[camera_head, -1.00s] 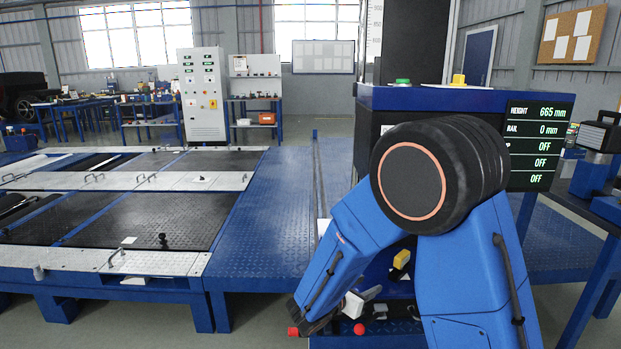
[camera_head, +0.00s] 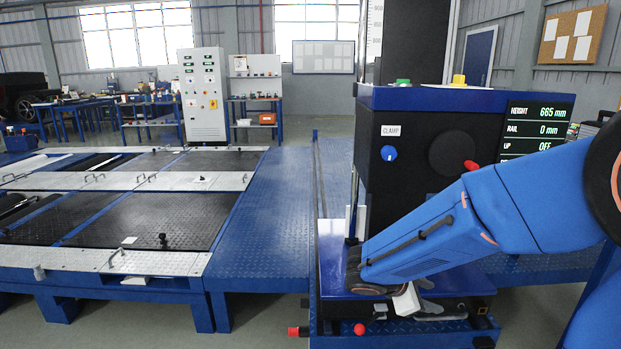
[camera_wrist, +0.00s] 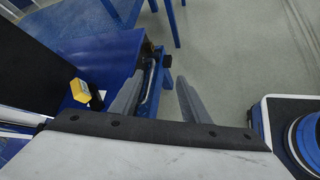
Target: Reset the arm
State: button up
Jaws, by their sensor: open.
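My gripper shows in the wrist view (camera_wrist: 160,98); its two grey fingers are apart with nothing between them. In the head view my blue arm reaches in from the right edge. Its wrist end is low in front of the black and blue machine (camera_head: 405,215), above the machine's low blue base.
The machine carries a blue clamp knob (camera_head: 389,153), a red knob (camera_head: 471,166) and a display (camera_head: 538,112) partly covered by my arm. A yellow block (camera_wrist: 80,90) is left of the fingers in the wrist view.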

jog(key=s+d+r+m+g+y, duration=0.1)
jog(key=s+d+r+m+y, duration=0.1)
jog(key=s+m, duration=0.4)
jog(key=s+d+r+m+g+y, duration=0.1)
jog(key=s+d+m+y, duration=0.15)
jog(key=s, duration=0.55)
jog(key=s+a+r+m+t+y, duration=0.2)
jog(key=s+a+r+m+y, duration=0.2)
jog(key=s+m, duration=0.4)
jog(key=shift+s+a+t+y, duration=0.4)
jog(key=shift+s+a+y, duration=0.2)
jog(key=shift+a+y, duration=0.25)
dwell(1.0)
